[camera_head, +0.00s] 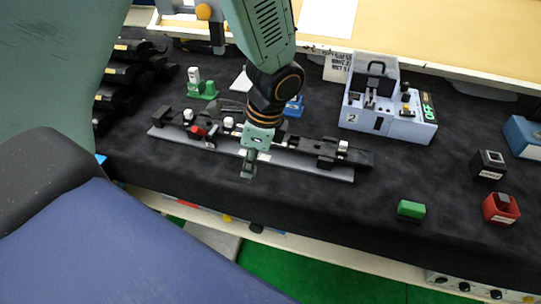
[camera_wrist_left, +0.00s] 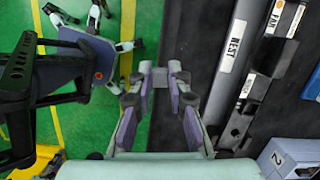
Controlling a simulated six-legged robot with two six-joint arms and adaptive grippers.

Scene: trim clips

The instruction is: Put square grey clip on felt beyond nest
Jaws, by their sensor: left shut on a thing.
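My left gripper (camera_head: 249,168) points down at the near edge of the long grey bar with black fittings (camera_head: 312,172). In the left wrist view the fingers (camera_wrist_left: 160,90) are shut on a small square grey piece (camera_wrist_left: 160,77), which looks like the square grey clip. In the head view the fingers mostly hide it. The bar carries a NEST label (camera_wrist_left: 233,46) in the wrist view, to the right of the gripper. The black felt (camera_head: 300,210) lies around the bar, with a strip of it on the far side. My right gripper is not in view.
A light blue station (camera_head: 388,121) marked 2, with an OFF display, stands beyond the bar at right. A green holder (camera_head: 205,90) and a blue piece (camera_head: 294,107) stand beyond the bar. A green block (camera_head: 411,209) and red box (camera_head: 501,209) are at right. Black items (camera_head: 122,75) crowd the left.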

